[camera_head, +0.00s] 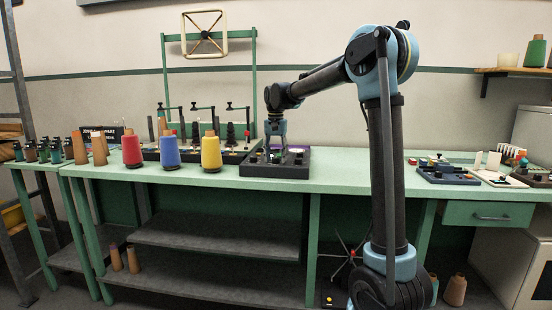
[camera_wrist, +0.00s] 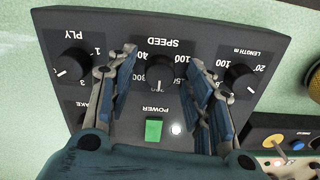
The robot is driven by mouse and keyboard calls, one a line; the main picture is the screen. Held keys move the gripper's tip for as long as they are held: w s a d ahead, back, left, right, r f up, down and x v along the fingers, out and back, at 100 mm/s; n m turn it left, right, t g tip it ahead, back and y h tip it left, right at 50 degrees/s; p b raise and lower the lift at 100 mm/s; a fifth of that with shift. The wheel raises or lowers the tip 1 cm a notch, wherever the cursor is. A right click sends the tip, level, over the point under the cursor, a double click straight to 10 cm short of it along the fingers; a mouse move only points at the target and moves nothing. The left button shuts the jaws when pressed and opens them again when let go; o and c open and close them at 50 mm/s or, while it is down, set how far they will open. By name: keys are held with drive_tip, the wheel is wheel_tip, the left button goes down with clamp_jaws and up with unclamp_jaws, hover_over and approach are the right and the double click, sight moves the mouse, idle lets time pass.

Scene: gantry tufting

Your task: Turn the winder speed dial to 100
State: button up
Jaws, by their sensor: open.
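The winder control panel (camera_wrist: 100,25) is a dark plate, seen upside down in the wrist view. The black speed dial (camera_wrist: 160,76) is in its middle under the SPEED label, ringed by small numbers partly hidden by my fingers. A pale mark shows at the dial's lower edge, but I cannot read its exact setting. My gripper (camera_wrist: 163,62) is open, with one blue finger on each side of the dial; contact is not clear. In the head view my gripper (camera_head: 274,149) points down over the dark panel box (camera_head: 262,171) on the green bench.
The PLY dial (camera_wrist: 69,66) and LENGTH dial (camera_wrist: 240,79) flank the speed dial. A green POWER button (camera_wrist: 154,129) and a lit white lamp (camera_wrist: 176,129) lie below it. Yellow (camera_head: 211,153), blue (camera_head: 170,152) and red (camera_head: 132,151) cones stand left of the box.

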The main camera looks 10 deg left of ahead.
drive_tip(key=c, duration=1)
drive_tip(key=shift+c, duration=0.2)
